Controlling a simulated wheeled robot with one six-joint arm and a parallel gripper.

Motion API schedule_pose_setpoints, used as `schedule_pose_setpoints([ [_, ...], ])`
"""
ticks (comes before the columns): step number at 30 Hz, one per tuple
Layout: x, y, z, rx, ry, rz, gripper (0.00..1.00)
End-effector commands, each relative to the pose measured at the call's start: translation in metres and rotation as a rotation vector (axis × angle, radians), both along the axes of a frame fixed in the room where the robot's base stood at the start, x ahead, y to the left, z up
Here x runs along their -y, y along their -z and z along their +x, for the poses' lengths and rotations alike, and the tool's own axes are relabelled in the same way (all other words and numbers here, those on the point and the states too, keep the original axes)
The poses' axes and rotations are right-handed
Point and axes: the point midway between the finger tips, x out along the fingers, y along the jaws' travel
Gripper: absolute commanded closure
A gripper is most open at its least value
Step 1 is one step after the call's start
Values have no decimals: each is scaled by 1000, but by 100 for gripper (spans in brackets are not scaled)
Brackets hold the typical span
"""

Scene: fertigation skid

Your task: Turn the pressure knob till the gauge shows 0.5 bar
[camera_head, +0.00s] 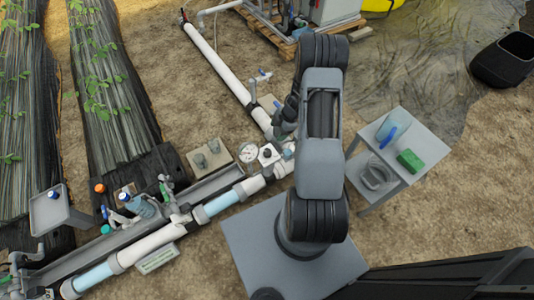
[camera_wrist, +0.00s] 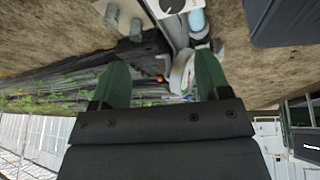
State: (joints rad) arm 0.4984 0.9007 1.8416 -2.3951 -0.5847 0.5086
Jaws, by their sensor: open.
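The pressure gauge (camera_head: 248,152) is a round white dial on the pipe line in the head view; its reading is too small to make out. Just right of it is a dark knob (camera_head: 268,153) on a pale square plate. What looks like the same knob shows at the top edge of the wrist view (camera_wrist: 172,4), partly cut off. My gripper (camera_wrist: 161,78) is open, its two green fingers wide apart with nothing held between them. The knob lies beyond the fingertips, apart from them. In the head view my arm hides most of the gripper.
A small stand (camera_head: 47,212) is at the left.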

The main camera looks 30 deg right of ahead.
Motion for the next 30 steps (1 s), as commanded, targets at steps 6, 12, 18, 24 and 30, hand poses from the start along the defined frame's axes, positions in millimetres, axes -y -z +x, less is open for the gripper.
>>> schedule_pose_setpoints([
  [6, -7, 31, -11, -47, -45, 25, 30],
  [12, -22, 67, -9, -48, -47, 24, 30],
  [18, -36, 101, -5, -45, -47, 23, 30],
  [24, -46, 126, -3, -44, -45, 22, 30],
  [30, -51, 138, -1, -43, -44, 22, 30],
])
